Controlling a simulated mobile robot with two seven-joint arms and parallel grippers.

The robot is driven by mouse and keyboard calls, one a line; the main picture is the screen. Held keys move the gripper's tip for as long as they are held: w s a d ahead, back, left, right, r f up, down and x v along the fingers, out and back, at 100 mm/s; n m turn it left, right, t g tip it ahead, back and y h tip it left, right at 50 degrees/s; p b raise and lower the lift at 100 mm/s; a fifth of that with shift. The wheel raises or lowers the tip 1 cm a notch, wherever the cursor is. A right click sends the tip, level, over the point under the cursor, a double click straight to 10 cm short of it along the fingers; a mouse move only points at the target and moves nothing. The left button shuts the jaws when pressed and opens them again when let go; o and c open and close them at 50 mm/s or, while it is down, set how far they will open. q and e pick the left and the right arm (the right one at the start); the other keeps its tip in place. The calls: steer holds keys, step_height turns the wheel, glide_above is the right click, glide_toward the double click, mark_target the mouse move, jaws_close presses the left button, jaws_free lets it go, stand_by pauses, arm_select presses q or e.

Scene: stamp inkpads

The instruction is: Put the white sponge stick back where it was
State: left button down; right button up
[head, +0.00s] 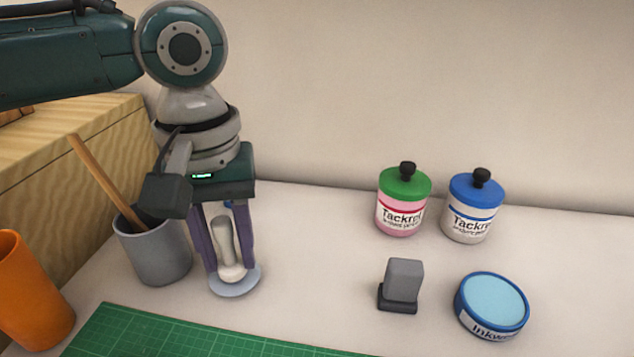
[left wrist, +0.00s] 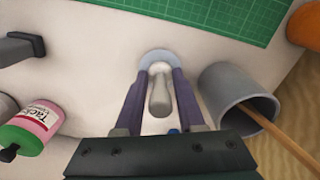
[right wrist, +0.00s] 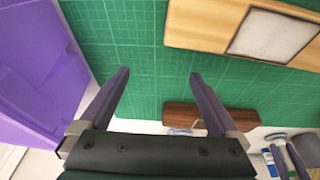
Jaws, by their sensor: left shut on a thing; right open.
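The white sponge stick (head: 224,238), with a grey-white handle and a rounded white end, stands nearly upright between the fingers of my left gripper (head: 231,266). The gripper is shut on it and points down. The stick's rounded end is at a pale blue-grey saucer (head: 236,291); I cannot tell whether it touches. In the left wrist view the stick (left wrist: 160,97) shows between the fingers, with the saucer (left wrist: 157,54) beyond its end. My right gripper (right wrist: 159,73) is open and empty over the green mat in the right wrist view.
A grey cup (head: 155,255) with a wooden stick stands close left of my left gripper. An orange cup (head: 32,300), green mat (head: 180,335), grey stamp (head: 403,282), blue inkpad (head: 493,304) and two bottles (head: 403,205) (head: 473,210) surround it. The right wrist view shows a purple object (right wrist: 35,75).

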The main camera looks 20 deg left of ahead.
arm_select(q)
steer(key=shift+f, duration=0.15)
steer(key=c, duration=0.5)
jaws_free()
